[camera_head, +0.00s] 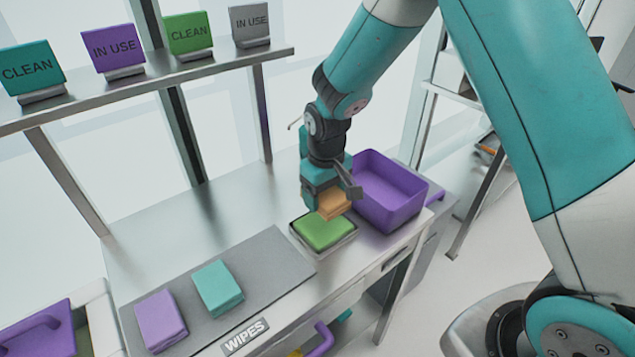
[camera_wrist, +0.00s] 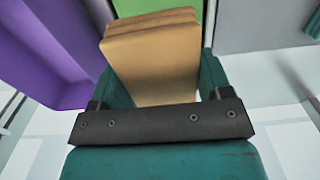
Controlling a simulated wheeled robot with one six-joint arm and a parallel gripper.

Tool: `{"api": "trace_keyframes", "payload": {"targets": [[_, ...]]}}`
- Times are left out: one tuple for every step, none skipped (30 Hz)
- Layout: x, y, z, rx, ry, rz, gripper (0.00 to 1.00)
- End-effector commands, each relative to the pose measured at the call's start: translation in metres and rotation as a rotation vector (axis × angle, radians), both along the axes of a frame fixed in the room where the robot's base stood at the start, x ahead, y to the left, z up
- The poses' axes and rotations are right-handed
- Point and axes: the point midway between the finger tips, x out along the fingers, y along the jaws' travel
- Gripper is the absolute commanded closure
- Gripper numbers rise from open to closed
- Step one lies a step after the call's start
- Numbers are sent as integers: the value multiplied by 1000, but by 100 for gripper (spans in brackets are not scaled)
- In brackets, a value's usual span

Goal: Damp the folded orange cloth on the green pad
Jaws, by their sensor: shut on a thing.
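My gripper (camera_head: 325,200) is shut on the folded orange cloth (camera_head: 332,205) and holds it over the right back part of the green pad (camera_head: 322,231). The pad lies in a shallow metal tray (camera_head: 332,246) near the table's front edge. In the wrist view the cloth (camera_wrist: 155,55) stands out between the gripper's fingers, with part of the green pad (camera_wrist: 209,20) behind it. I cannot tell whether the cloth touches the pad.
A purple bin (camera_head: 385,205) stands close to the right of the tray. A purple cloth (camera_head: 161,320) and a teal cloth (camera_head: 218,287) lie on a grey mat (camera_head: 270,263) at the left. A shelf (camera_head: 150,85) with signs crosses the back.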

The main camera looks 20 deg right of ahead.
Motion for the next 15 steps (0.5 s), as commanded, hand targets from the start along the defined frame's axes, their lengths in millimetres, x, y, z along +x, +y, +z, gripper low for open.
{"api": "trace_keyframes", "payload": {"targets": [[0,1,-2,0,1,2,47],[0,2,-3,0,1,4,47],[0,3,-5,0,1,6,47],[0,4,-7,0,1,7,47],[0,6,-10,0,0,9,47],[0,6,-13,0,0,10,47],[0,7,-16,0,0,11,47],[0,7,-19,0,0,12,47],[0,8,-23,0,0,12,47],[0,8,-26,0,0,12,47],[0,8,-30,0,0,12,47],[0,8,-34,0,0,12,47],[0,7,-38,0,0,12,47],[0,7,-41,0,-1,12,47],[0,7,-46,0,-1,11,47]]}}
